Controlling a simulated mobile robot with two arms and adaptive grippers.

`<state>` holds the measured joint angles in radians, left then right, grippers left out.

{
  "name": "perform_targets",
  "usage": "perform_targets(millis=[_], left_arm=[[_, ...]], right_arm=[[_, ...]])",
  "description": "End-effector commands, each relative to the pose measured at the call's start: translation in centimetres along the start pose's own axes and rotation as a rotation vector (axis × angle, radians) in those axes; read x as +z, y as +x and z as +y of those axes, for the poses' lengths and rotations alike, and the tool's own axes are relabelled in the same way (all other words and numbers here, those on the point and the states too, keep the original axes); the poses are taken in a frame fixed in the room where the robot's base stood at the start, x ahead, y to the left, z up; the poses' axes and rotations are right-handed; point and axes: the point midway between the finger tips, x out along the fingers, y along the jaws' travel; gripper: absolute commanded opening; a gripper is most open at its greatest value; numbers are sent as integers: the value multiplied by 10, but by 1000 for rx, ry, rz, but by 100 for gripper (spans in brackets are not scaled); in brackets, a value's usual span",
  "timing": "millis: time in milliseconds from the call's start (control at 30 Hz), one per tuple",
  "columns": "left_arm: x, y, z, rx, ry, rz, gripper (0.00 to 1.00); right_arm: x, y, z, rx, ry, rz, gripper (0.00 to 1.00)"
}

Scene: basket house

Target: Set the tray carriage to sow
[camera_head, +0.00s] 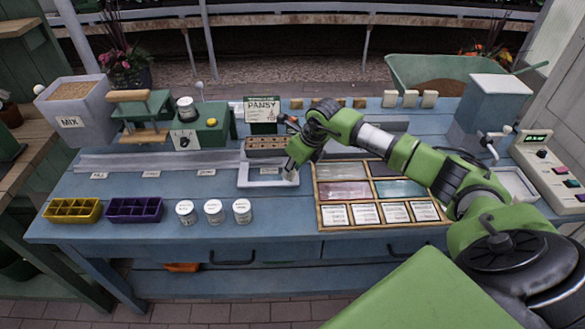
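The tray carriage (243,178), a pale grey frame, is at the right end of the long grey rail (150,161). Small label plates stand along the rail's front: one at the left (98,175), one in the middle (151,174) and one nearer the carriage (206,173); their words are too small to read surely. A brown celled tray (266,142) sits at the back of the carriage. My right gripper (290,175) points down at the carriage's right side, touching or just above it. Its fingers are too small to judge. My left gripper is not in view.
A MIX hopper (70,108), a green press (140,105) and a green dial box (198,125) stand behind the rail. Cell packs (134,209) and white-lidded jars (214,211) stand in front. A wooden divided seed box (323,217) lies right of the carriage, under my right arm.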

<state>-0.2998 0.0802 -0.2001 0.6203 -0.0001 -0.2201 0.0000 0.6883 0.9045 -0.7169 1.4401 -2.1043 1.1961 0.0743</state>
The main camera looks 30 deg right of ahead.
Motion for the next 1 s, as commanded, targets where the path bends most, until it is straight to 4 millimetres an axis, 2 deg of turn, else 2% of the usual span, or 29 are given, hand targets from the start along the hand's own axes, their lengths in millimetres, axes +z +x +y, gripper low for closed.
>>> perform_targets(millis=[33, 67, 267, 467, 1000], left_arm=[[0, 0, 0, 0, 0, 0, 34], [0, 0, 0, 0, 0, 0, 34], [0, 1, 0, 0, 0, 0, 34], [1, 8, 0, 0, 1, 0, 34], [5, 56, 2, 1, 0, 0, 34]], right_arm=[[0, 0, 0, 0, 0, 0, 5], [0, 0, 0, 0, 0, 0, 0], [1, 0, 1, 0, 0, 0, 0], [12, 6, 14, 3, -1, -4, 0], [93, 41, 102, 3, -2, -5, 0]])
